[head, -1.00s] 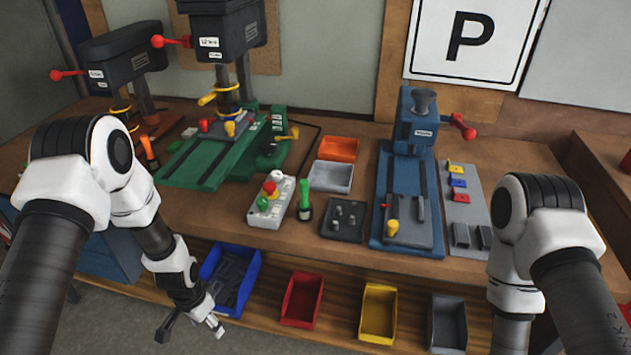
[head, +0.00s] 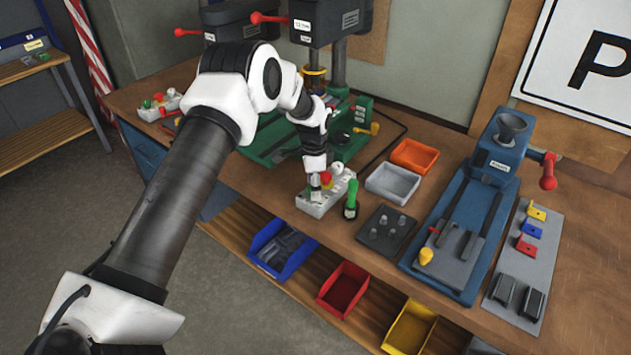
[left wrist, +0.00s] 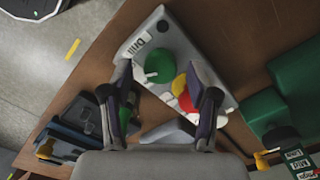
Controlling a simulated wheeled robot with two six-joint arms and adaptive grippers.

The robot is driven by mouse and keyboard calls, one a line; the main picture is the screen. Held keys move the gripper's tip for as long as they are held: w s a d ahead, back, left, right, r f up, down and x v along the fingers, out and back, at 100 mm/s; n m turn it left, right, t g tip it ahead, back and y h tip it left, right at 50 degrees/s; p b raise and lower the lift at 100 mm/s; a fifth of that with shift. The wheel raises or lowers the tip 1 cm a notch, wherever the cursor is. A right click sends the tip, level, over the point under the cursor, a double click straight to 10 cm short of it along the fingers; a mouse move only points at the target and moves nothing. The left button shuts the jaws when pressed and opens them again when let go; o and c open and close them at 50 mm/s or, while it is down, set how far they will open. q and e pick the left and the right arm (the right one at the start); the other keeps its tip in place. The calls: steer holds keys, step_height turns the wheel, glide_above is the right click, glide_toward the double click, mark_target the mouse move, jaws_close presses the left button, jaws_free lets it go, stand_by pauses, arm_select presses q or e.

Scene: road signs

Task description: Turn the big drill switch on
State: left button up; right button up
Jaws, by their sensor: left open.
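A pale grey control box (head: 315,208) stands near the bench's front edge, before the green-based drill press (head: 335,25). In the left wrist view the box (left wrist: 200,65) bears a label reading "Drill", a large green button (left wrist: 160,67), a yellow part (left wrist: 179,85) and a red button (left wrist: 187,103). My left gripper (head: 317,188) is over the box, hiding part of it in the head view. In the left wrist view my left gripper (left wrist: 161,108) is open and empty, its fingers apart over the box; contact cannot be told. My right gripper is out of view.
A second button box (head: 160,106) stands at the bench's far left. A green-handled tool (head: 351,197) stands close right of the control box. A dark tray (head: 386,230), a grey bin (head: 392,183) and a blue machine (head: 470,220) are further right. Open bins (head: 283,250) sit below.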

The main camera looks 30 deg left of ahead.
arm_select(q)
steer(key=shift+s+a, duration=0.1)
steer(key=shift+a, duration=0.15)
jaws_close()
steer(key=shift+n, duration=1.3)
steer(key=n, duration=0.3)
steer(key=shift+b, duration=0.3)
steer(key=n, duration=0.6)
steer(key=shift+r, duration=0.1)
steer(key=shift+n, duration=0.3)
